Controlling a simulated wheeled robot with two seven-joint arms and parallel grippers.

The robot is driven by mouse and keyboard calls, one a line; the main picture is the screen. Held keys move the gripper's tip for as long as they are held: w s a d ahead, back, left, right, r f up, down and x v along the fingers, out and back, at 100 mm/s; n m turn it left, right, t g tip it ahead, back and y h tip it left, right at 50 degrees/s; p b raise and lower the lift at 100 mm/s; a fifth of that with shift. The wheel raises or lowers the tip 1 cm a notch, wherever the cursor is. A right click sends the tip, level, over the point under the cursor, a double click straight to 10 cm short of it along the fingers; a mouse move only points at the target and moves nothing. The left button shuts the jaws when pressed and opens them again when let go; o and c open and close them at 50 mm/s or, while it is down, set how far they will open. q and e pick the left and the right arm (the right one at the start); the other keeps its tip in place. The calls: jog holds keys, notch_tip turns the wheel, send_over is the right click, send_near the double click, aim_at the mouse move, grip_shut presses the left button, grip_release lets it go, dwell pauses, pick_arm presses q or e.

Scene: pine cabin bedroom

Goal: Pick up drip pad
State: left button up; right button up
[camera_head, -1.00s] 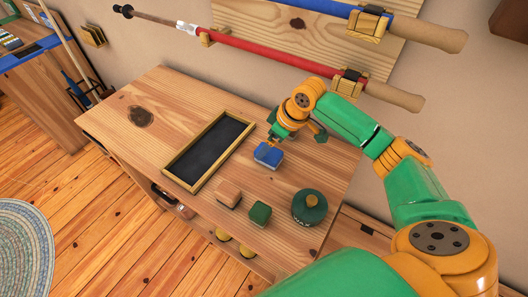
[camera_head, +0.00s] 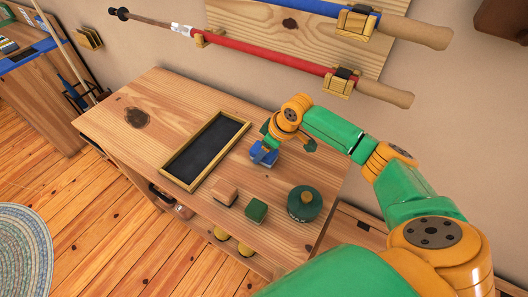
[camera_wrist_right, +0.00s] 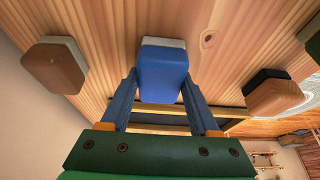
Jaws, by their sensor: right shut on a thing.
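A blue pad with a pale underside (camera_head: 262,155) is on the wooden cabinet top, beside the right end of the black framed tray (camera_head: 205,150). My right gripper (camera_head: 269,146) is shut on it from above. In the right wrist view the blue pad (camera_wrist_right: 162,75) sits between the two blue fingers of the right gripper (camera_wrist_right: 160,100), one on each side. Whether the pad is clear of the wood cannot be told. My left gripper is not in view.
The wall rack holds a red-shafted pole (camera_head: 260,49) above the cabinet. The cabinet's left part is clear.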

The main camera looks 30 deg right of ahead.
jog(key=shift+r, duration=0.55)
jog(key=w+a+r+b, duration=0.2)
jog(key=w+a+r, duration=0.5)
jog(key=a+r, duration=0.4)
jog(key=shift+w+a+r, duration=0.35)
jog(key=shift+r, duration=0.15)
